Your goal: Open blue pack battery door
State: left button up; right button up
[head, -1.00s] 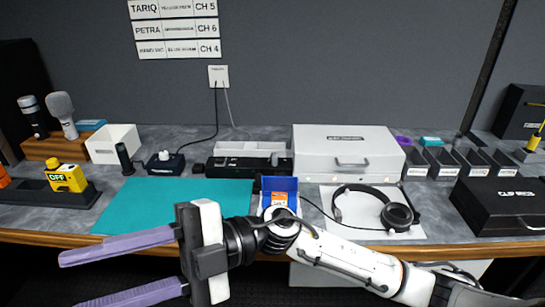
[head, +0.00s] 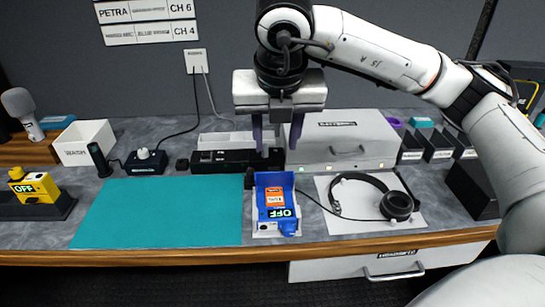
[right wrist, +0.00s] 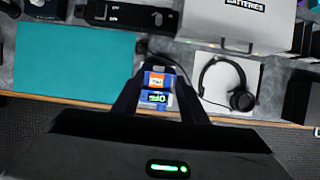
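The blue pack (head: 262,203) sits near the counter's front edge, right of the teal mat. It has an orange label (head: 274,197) and a lit green OFF display (head: 280,213). I cannot tell how its battery door stands. My right gripper (head: 277,145) points down above and behind the pack, with its two purple fingers apart and nothing between them. In the right wrist view the pack (right wrist: 144,84) shows between the open fingers, apart from them. My left gripper is not in view.
The teal mat (head: 160,212) is bare. Headphones (head: 396,205) lie on a white sheet at right. A white batteries case (head: 345,142) and a black device (head: 225,163) stand behind. A yellow pack (head: 38,187) sits in a dark tray at left.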

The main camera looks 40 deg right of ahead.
aim_at(274, 171)
jog(key=x, duration=0.8)
jog(key=shift+f+p, duration=0.15)
jog(key=shift+p, duration=0.2)
